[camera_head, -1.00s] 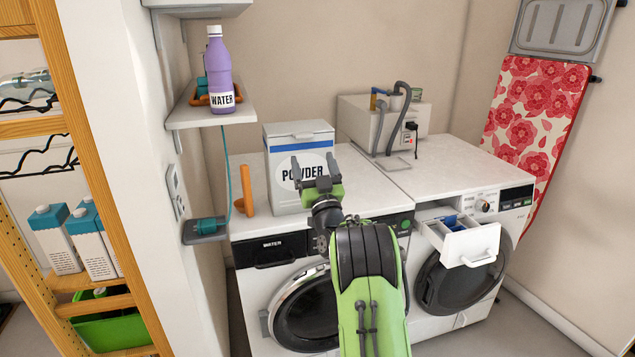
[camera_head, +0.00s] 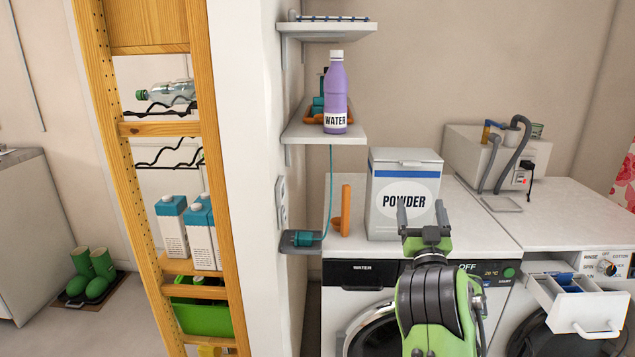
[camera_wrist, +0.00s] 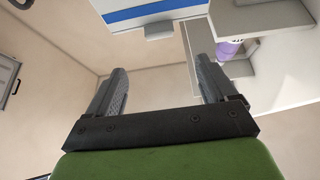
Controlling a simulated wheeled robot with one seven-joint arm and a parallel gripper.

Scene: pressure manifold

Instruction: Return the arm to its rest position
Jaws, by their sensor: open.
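My gripper (camera_head: 423,218) is raised in front of the white powder box (camera_head: 404,170) in the head view, its fingers pointing up. The fingers are apart with nothing between them; the wrist view also shows the empty gap between them (camera_wrist: 162,92). My green and black arm is folded in front of the left washing machine (camera_head: 362,313). In the wrist view part of the box (camera_wrist: 158,14) shows at the top, beyond the fingers. I cannot tell the exact gap between gripper and box.
A purple water bottle (camera_head: 336,100) stands on a wall shelf (camera_head: 345,138). The right machine's detergent drawer (camera_head: 585,305) is pulled out. A wooden rack (camera_head: 210,130) with cartons (camera_head: 187,232) stands at left. A grey device (camera_head: 470,155) sits on the right machine.

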